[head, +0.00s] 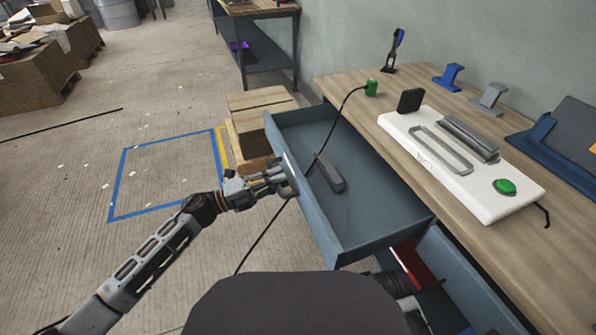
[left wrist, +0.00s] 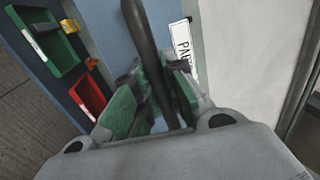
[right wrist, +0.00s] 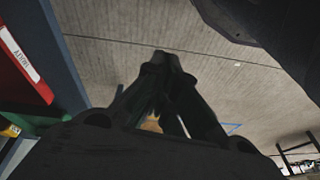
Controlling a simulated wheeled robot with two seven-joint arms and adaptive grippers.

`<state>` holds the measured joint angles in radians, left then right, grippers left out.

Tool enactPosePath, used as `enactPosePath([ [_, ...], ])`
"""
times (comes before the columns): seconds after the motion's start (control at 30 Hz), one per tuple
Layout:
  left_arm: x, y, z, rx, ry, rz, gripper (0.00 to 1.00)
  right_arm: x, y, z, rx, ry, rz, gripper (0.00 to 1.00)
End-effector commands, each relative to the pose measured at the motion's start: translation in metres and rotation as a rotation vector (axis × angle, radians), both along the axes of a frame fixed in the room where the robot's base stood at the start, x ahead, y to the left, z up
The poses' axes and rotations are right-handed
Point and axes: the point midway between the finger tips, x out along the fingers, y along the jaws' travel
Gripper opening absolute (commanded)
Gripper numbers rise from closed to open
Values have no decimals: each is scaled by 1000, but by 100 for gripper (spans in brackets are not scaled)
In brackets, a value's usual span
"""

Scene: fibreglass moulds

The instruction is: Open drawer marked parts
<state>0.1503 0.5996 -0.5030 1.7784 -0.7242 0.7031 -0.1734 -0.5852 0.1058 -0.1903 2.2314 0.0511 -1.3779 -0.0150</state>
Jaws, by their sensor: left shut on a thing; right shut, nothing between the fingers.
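The upper blue-grey drawer (head: 375,222) stands pulled well out from the workbench, with a dark grey elongated part (head: 328,174) lying in it. My left gripper (head: 284,182) is at the drawer's front. In the left wrist view its green-padded fingers (left wrist: 160,95) are shut on a dark bar handle (left wrist: 146,50). Beside the handle is a white label (left wrist: 183,50) starting "PA"; the rest is hidden. My right gripper (right wrist: 168,68) is shut and empty, pointing over the floor; in the head view its fingers cannot be made out.
The workbench top (head: 355,85) carries a white fixture (head: 460,165) with a green button. A black cable (head: 265,232) hangs across the drawer. Cardboard boxes (head: 262,98) stand behind the drawer. Floor at left is open.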

Motion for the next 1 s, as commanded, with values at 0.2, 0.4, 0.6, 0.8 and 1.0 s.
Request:
enactPosePath([
  [0.2,-13,32,-2,2,3,-2,0,-2,-1,-7,-5,13,-2,0],
  [0.4,-18,45,-1,0,2,-3,0,-5,-2,-12,-8,24,-1,0],
  [0.6,-19,48,-1,0,2,-3,0,-4,-2,-11,-8,23,-1,0],
  [0.8,-19,47,-1,0,2,-3,0,-4,-2,-11,-9,23,-1,0],
  [1.0,-18,47,-1,1,1,-2,35,-4,-2,-11,-9,22,-1,0],
])
